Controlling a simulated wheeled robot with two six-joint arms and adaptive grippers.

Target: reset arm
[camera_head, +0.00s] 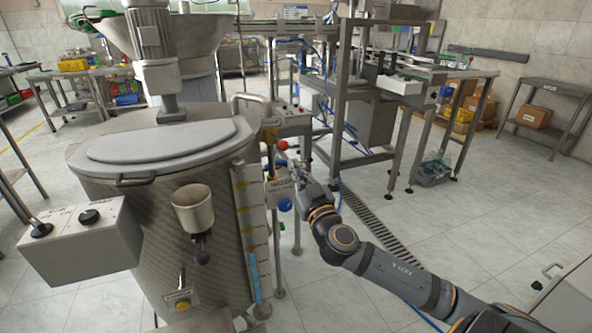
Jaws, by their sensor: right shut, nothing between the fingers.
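My right arm comes in from the lower right and reaches toward the middle of the view. Its gripper (296,168) is shut with nothing visible in it. It is close to the right side of the large steel tank (205,255), near a red knob (281,145) and a blue knob (285,205). I cannot tell whether it touches either knob. My left gripper is not in view.
A control box (85,240) with a black knob juts out at the left. A metal conveyor stand (345,110) is behind the gripper. A shelf with a cardboard box (534,116) stands at the back right. The tiled floor at right is mostly clear.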

